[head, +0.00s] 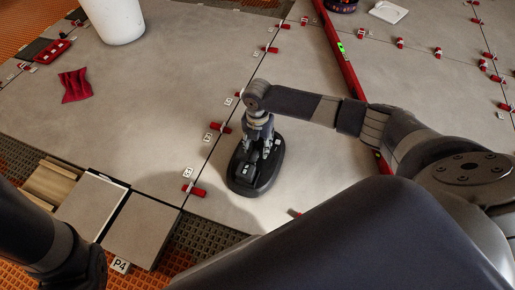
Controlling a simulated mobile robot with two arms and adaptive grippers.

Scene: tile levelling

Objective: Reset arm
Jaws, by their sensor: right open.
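My right gripper (262,147) points down at the black, oval-based device (250,182) that stands on the grey tiles in the middle of the head view. Its fingers are at the device's raised top part and are apart. Whether they touch it cannot be told. My right arm reaches in from the right side. My left arm shows only in part at the lower left, and its gripper is out of the picture.
Red levelling clips (220,127) line the tile joints. A long red level (342,50) lies to the right of the device. A white bucket (115,20), red cloth (75,85) and red tray (52,50) are at the upper left. Cut tiles (142,228) lie at lower left.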

